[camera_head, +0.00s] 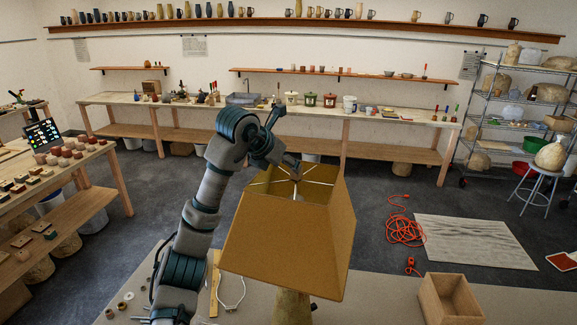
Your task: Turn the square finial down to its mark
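A lamp stands on the near table, with a tan tapered shade (287,240) that is open at the top. Thin pale spokes (318,182) cross the shade's top opening and meet near its middle. Part of the lamp's base (291,306) shows below the shade. My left arm rises from the lower left, and my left gripper (293,170) points down over the spokes' centre. Its fingertips are small and dark there, so I cannot tell if they are open or touch anything. The square finial and its mark cannot be made out. My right gripper is not in view.
An open wooden box (450,300) stands on the table at right. A wooden strip (214,284), a white cord loop (232,294) and several small rings lie left of the lamp. An orange cord (403,228) lies on the floor beyond. The table between lamp and box is clear.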

